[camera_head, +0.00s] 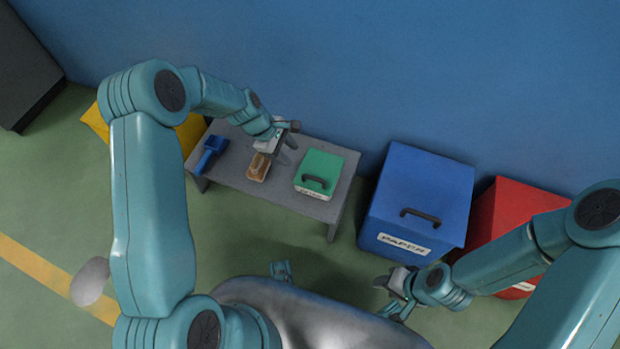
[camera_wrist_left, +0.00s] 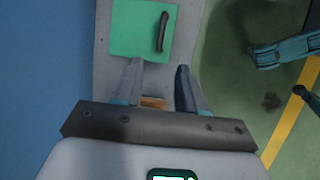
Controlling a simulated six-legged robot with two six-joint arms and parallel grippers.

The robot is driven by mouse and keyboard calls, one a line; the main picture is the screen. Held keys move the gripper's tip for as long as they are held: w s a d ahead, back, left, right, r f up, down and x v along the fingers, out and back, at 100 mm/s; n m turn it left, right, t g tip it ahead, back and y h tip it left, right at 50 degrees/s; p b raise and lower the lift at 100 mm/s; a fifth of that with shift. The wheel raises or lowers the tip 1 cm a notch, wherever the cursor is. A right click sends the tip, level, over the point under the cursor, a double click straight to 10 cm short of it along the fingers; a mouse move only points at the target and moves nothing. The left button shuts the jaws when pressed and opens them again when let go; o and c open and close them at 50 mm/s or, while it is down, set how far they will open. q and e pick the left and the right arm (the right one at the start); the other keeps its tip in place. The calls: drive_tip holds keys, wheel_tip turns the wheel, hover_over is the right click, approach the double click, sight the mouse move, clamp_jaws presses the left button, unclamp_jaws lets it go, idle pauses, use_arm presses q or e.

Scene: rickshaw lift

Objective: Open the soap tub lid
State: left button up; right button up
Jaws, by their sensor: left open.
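The soap tub (camera_head: 319,173) is a small box with a green lid and a dark handle on its front part, standing on the right half of a grey bench. Its lid is down. In the left wrist view the green lid (camera_wrist_left: 135,30) lies ahead of the fingers, with its dark handle (camera_wrist_left: 162,31) at the lid's right side. My left gripper (camera_head: 272,152) is open above the bench, left of the tub and apart from it. Its fingers (camera_wrist_left: 158,85) show apart in the wrist view. My right gripper (camera_head: 393,290) is out over the floor, far from the tub; its jaws are unclear.
A brown brush-like block (camera_head: 258,168) lies on the bench (camera_head: 235,172) below my left gripper, and a blue tool (camera_head: 211,152) lies farther left. A blue paper bin (camera_head: 418,195) and a red bin (camera_head: 508,212) stand right of the bench. The blue wall is close behind.

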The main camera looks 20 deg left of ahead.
sight(312, 177)
use_arm(q)
drive_tip(key=b+x, duration=0.2)
drive_tip(key=x, duration=0.4)
drive_tip(key=b+x, duration=0.2)
drive_tip(key=x, duration=0.5)
drive_tip(key=shift+s+a+f, duration=0.1)
drive_tip(key=shift+s+f, duration=0.1)
drive_tip(key=shift+w+d+f, duration=0.15)
drive_tip(key=shift+d+f, duration=0.2)
drive_tip(key=shift+f, duration=0.25)
clamp_jaws()
